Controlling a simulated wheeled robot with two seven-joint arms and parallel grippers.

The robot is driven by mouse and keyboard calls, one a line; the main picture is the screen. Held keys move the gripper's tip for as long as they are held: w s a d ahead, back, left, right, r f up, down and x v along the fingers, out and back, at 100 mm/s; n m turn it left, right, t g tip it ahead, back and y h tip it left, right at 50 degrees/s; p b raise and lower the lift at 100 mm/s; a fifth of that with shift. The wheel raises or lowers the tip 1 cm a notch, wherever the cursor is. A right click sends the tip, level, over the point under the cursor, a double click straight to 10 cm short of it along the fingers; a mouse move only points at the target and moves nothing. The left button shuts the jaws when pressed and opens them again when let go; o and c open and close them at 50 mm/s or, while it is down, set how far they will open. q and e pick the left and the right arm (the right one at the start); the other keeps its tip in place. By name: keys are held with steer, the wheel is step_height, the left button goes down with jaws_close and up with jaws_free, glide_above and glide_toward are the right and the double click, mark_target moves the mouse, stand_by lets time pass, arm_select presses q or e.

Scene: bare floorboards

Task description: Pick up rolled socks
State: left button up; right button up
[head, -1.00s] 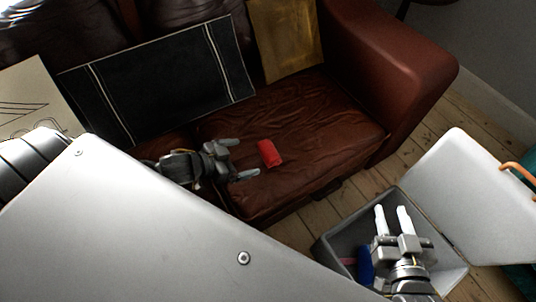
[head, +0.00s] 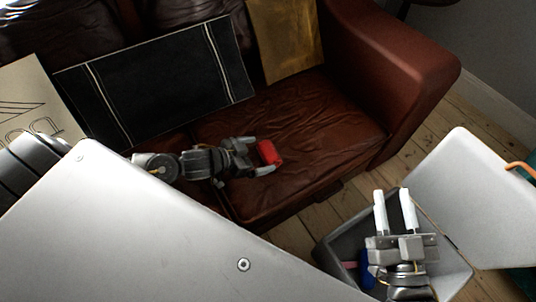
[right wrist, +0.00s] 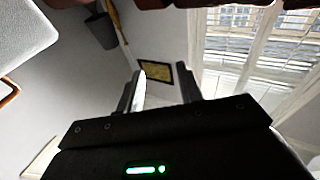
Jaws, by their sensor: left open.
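The rolled socks (head: 269,152) are a small red bundle on the brown leather seat of the sofa, in the head view. My left gripper (head: 258,156) is open, with its two fingers pointing right and reaching the near side of the red socks, one finger above and one below. Whether the fingers touch them I cannot tell. My right gripper (head: 393,211) is above the grey box at the lower right, its two pale fingers apart and nothing between them. It also shows in the right wrist view (right wrist: 165,92), empty.
The open grey box (head: 345,243) stands on the floorboards with its lid (head: 470,195) folded out to the right. A blue item (head: 366,268) lies inside. A black cushion (head: 155,85) and a gold cushion (head: 286,40) lean on the sofa back. The seat right of the socks is clear.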

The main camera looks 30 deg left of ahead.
mark_target(263, 153)
arm_select(q)
steer(key=b+x, duration=0.1)
steer(key=x, duration=0.2)
steer(key=shift+w+d, duration=0.3)
steer(key=shift+w, duration=0.05)
steer(key=shift+w+d+f, duration=0.15)
steer(key=shift+w, duration=0.05)
arm_select(e)
steer(key=r, duration=0.1)
steer(key=r+t+y, duration=0.1)
steer(key=r+t, duration=0.1)
steer(key=shift+s+d, duration=0.25)
arm_select(q)
steer(key=c, duration=0.9)
